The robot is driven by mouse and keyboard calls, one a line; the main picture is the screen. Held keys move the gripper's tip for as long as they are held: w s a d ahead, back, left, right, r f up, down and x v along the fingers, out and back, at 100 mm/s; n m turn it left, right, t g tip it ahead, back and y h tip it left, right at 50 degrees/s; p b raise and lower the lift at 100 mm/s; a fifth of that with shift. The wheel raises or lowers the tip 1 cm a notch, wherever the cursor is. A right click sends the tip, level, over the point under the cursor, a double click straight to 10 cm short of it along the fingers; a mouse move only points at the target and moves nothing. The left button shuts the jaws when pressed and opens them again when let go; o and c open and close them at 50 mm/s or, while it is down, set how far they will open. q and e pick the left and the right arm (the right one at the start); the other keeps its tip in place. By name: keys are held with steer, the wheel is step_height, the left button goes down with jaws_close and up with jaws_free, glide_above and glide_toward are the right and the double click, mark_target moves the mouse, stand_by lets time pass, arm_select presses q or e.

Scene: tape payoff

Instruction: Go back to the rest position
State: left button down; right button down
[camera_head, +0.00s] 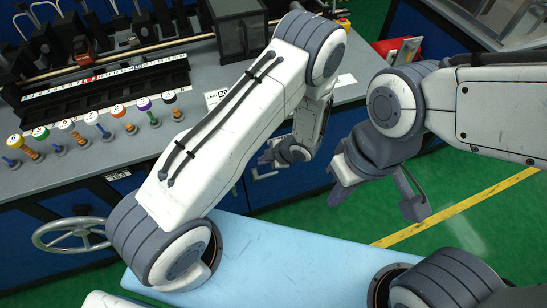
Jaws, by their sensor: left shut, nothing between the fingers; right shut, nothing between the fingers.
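My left arm reaches up over the grey bench and bends down at the elbow. My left gripper (267,158) is small in the picture, partly behind its own wrist, beside the bench's front edge. It is shut and holds nothing. My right arm comes in from the right edge. My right gripper (338,196) points down over the green floor, right of the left gripper and apart from it. It is shut and empty. Neither gripper touches anything that I can see.
The grey bench (205,140) carries a row of several knobs with coloured caps (97,124), a black slotted rail (105,92) and a dark box (238,28). A handwheel (72,234) sticks out at the left. The green floor (480,225) with a yellow line is open at right.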

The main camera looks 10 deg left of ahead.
arm_select(q)
steer(key=s+d+r+n+h, duration=0.1)
steer(key=s+d+r+n, duration=0.15)
steer(key=r+n, duration=0.45)
steer(key=s+d+r+n+g, duration=0.1)
steer(key=s+d+r+n, duration=0.15)
steer(key=r+n, duration=0.4)
steer(key=s+d+r+n+h, duration=0.1)
steer(key=s+d+r+n, duration=0.15)
steer(key=r+n, duration=0.4)
steer(key=s+d+r+n+h, duration=0.1)
steer(key=s+r+n+h, duration=0.2)
steer(key=n, duration=0.7)
steer(key=s+d+r+n+g+h, duration=0.1)
steer(key=s+d+r+n+h, duration=0.1)
steer(key=s+r+n, duration=0.6)
steer(key=s+n, duration=0.3)
steer(key=shift+s+d+h, duration=0.2)
steer(key=shift+h, duration=0.2)
